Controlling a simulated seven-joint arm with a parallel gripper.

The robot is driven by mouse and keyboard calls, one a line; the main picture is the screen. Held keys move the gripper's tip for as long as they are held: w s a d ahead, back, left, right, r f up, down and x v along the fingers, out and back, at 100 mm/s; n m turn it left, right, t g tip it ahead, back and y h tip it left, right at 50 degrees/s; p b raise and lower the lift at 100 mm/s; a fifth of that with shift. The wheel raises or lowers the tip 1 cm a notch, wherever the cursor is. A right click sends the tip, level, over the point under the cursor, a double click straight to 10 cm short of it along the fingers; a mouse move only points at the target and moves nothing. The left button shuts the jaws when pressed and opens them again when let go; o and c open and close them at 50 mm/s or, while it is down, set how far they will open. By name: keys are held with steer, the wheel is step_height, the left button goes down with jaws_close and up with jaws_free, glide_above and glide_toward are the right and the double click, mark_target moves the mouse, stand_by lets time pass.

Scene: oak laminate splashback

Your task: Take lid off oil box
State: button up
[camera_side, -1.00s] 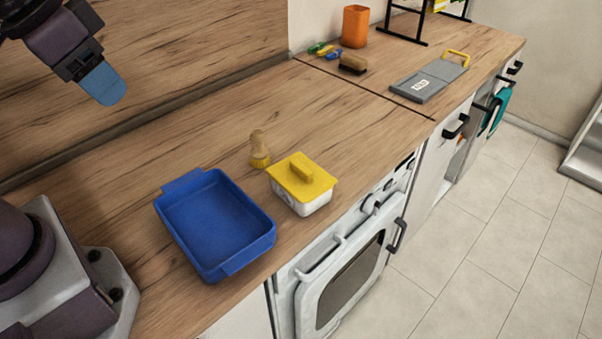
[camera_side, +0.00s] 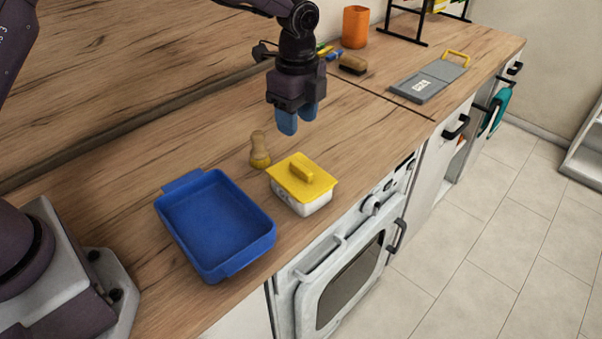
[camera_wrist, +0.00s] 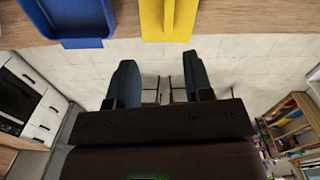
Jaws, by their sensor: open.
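The oil box (camera_side: 317,205) is a small white box on the counter, near its front edge. Its yellow lid (camera_side: 290,181) with a raised bar handle (camera_side: 301,172) sits on top. My gripper (camera_side: 297,121) hangs above the counter, behind and above the box, with its blue fingers pointing down. The fingers are apart and empty. In the wrist view my gripper (camera_wrist: 160,82) shows its two blue fingers spread, and the yellow lid (camera_wrist: 150,22) is cut by the top edge. The fingers do not touch the lid.
A blue tray (camera_side: 262,240) stands left of the box. A wooden brush (camera_side: 259,150) stands just behind the box. Further right are a grey board (camera_side: 432,80), an orange cup (camera_side: 355,27) and a scrubbing brush (camera_side: 353,64). Bare counter lies between the box and the board.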

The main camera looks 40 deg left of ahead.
steer(key=m, duration=0.2)
glide_above(301, 166)
steer(key=f, duration=0.6)
steer(key=shift+s+f, duration=0.3)
steer(key=shift+f, duration=0.1)
steer(key=shift+w+f, duration=0.15)
steer(key=shift+f, duration=1.2)
steer(key=shift+w+f, duration=0.1)
steer(key=shift+f, duration=1.25)
jaws_close()
